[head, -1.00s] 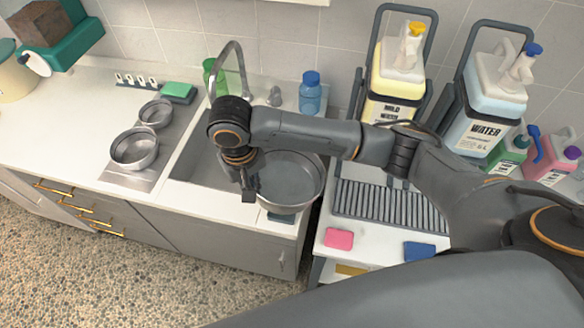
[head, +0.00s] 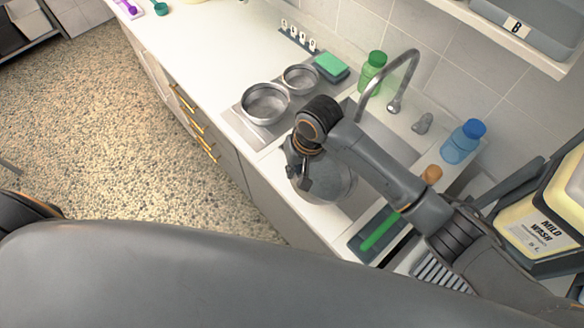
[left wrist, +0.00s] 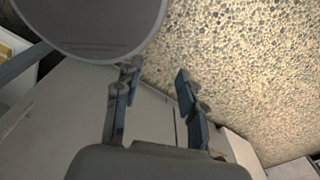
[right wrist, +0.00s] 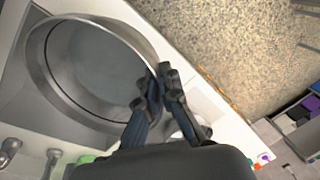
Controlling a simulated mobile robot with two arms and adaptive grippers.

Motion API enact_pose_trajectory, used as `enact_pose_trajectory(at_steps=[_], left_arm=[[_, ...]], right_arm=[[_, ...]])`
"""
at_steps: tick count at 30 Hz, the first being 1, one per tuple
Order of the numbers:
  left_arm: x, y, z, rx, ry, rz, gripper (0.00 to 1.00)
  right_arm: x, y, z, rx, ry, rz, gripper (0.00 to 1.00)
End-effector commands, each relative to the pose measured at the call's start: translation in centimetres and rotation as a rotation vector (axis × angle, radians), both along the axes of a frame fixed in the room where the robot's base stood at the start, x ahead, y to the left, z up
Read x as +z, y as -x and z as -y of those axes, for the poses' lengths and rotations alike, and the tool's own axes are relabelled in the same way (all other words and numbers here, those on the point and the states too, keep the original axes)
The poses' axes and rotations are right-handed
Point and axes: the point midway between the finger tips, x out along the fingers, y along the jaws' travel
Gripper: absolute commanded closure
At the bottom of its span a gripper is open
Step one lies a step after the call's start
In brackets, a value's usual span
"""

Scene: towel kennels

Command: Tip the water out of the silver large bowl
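The silver large bowl (head: 338,184) is at the sink in the head view, partly hidden behind my right arm. The right wrist view looks into the round bowl (right wrist: 95,65); I cannot tell how much water it holds. My right gripper (right wrist: 159,78) is closed on the bowl's near rim; it also shows in the head view (head: 300,180). In the left wrist view, a round grey surface, apparently the bowl's outside (left wrist: 95,22), fills the upper left. My left gripper (left wrist: 157,88) is open and empty just below it, apart from it.
Two smaller metal bowls (head: 265,103) stand left of the sink. The faucet (head: 388,78) arches over the sink, between a green bottle (head: 371,70) and a blue bottle (head: 462,142). A tray with a green item (head: 380,232) lies at the sink's right. Open floor (head: 130,150) lies left.

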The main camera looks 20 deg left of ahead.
Motion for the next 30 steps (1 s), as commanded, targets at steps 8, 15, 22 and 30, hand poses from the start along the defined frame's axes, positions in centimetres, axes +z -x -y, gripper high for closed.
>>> enact_pose_trajectory(at_steps=[8, 15, 22, 30], left_arm=[[-2.3, -0.9, 0.2, -0.003, 0.003, 0.015, 0.60], [-5.0, -4.4, 0.4, -0.003, 0.007, 0.067, 0.60], [-7.9, -2.0, 0.2, -0.003, 0.004, 0.031, 0.60], [-11.2, -1.1, 0.1, -0.002, 0.002, 0.016, 0.60]], right_arm=[[1.8, -0.4, 1.9, -0.003, -0.292, -0.056, 1.00], [3.0, -0.8, 3.8, -0.001, -0.452, -0.086, 1.00], [3.9, -1.2, 5.7, 0.000, -0.586, -0.113, 1.00], [4.9, -1.6, 7.8, 0.002, -0.739, -0.146, 1.00]])
